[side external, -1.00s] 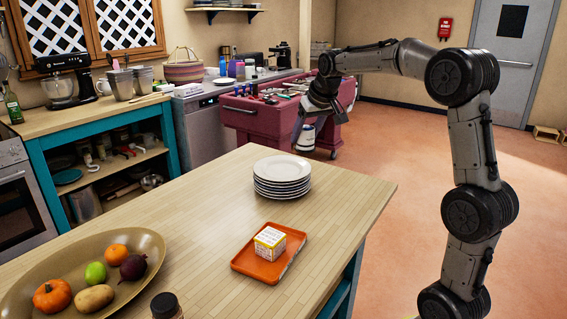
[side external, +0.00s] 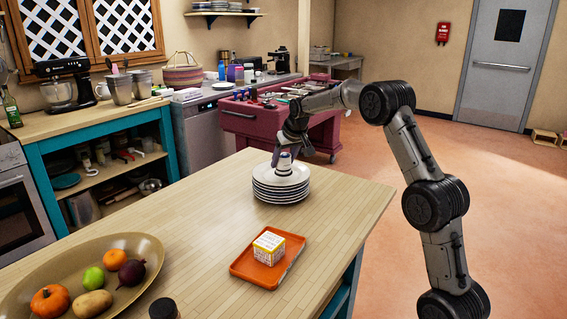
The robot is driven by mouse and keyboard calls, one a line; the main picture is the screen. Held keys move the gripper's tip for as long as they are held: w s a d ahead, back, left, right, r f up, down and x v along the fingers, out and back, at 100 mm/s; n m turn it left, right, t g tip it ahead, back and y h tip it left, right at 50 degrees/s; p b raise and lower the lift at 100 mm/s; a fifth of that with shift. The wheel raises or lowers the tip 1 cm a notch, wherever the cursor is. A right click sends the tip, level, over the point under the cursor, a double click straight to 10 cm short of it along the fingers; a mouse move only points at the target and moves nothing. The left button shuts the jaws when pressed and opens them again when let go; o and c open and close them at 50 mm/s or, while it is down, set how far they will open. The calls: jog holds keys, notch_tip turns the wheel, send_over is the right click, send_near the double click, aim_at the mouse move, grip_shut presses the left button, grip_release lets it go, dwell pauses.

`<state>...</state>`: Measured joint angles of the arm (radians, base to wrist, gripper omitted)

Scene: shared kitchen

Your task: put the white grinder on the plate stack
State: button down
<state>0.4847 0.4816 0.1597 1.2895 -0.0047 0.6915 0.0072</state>
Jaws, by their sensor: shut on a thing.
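The white grinder (side external: 285,165) is upright at the middle of the plate stack (side external: 281,192). Its base looks to be at or just above the top plate; I cannot tell whether it touches. My gripper (side external: 284,153) is shut on the grinder's upper part, coming from above and behind. The stack of white plates stands on the wooden table (side external: 200,230), near its far end. The fingers are small and dark here, and they partly hide the grinder's top.
An orange tray (side external: 244,267) with a small white and yellow box (side external: 269,245) lies in front of the stack. A wide bowl (side external: 140,253) of fruit and vegetables is at the lower left. A dark-lidded jar (side external: 164,306) stands at the front edge. The table left of the stack is clear.

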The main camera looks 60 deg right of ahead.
jog(key=shift+f, duration=0.35)
jog(key=shift+f, duration=0.15)
jog(key=shift+c, duration=0.7)
grip_release()
